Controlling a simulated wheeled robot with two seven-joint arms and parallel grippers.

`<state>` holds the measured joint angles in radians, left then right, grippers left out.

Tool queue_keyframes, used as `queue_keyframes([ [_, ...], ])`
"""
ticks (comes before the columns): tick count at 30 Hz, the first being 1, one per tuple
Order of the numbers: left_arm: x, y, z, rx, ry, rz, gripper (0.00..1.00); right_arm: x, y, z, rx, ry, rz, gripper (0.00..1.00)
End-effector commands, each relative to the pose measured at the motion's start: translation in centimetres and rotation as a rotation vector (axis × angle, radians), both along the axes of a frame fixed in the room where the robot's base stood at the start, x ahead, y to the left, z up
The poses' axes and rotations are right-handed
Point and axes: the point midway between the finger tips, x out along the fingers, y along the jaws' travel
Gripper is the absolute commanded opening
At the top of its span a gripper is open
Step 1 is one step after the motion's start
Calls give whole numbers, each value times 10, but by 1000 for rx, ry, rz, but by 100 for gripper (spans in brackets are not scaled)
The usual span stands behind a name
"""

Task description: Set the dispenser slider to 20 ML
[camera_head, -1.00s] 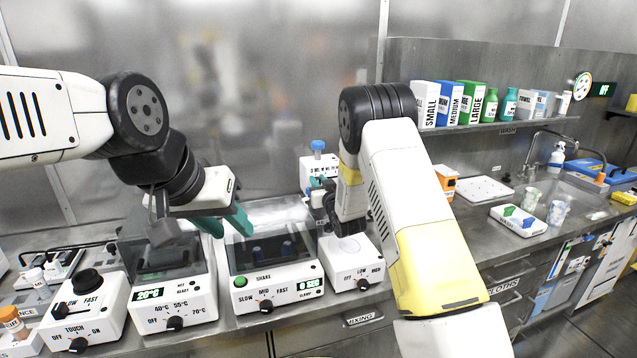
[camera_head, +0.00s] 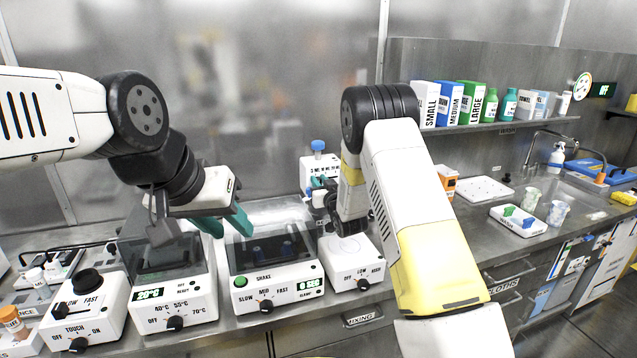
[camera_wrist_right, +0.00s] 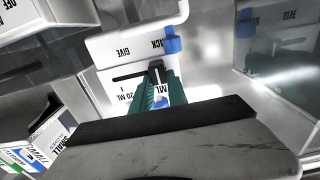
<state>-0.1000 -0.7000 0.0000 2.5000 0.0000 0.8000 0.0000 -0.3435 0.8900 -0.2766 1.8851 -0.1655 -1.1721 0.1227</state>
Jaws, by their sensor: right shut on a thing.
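The white dispenser (camera_head: 312,178) with a blue knob on top stands at the back, behind the row of instruments, partly hidden by my right arm. In the right wrist view its face (camera_wrist_right: 112,48) shows GIVE, a partly hidden BACK, and a black slot. The dark slider (camera_wrist_right: 156,70) sits at the slot's right part, to the right of the 20 ML label (camera_wrist_right: 128,94). My right gripper (camera_wrist_right: 159,88) is shut on the slider; it also shows in the head view (camera_head: 322,188). My left gripper (camera_head: 223,222) is open and empty above the heater and shaker.
The heater (camera_head: 175,300), shaker (camera_head: 275,285) and a LOW/HIGH mixer (camera_head: 352,268) stand in a row below my arms. A shelf with boxes (camera_head: 450,103) and bottles is at the right. A white tray (camera_head: 518,222) lies near the sink.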

Motion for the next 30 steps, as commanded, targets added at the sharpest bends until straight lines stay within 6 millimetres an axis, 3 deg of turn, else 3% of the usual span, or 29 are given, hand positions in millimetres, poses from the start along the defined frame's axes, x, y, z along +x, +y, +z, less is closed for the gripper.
queue_keyframes([
  [3, 0, 0, 0, 0, 0, 0, 36, 9, -28, -1, 0, 0, -10, 0],
  [9, 0, 0, 0, 0, 0, 0, 36, 20, -63, -1, 0, 1, -6, 0],
  [20, 0, 0, 0, 0, 0, 0, 36, 23, -71, -1, -2, 0, -6, 0],
  [21, 0, 0, 0, 0, 0, 0, 36, 23, -72, -1, -2, 0, -6, 21],
  [24, 0, 0, 0, 0, 0, 0, 36, 23, -71, 0, -2, 0, -6, 41],
  [30, 0, 0, 0, 0, 0, 0, 36, 23, -70, 0, -2, -1, -4, 42],
])
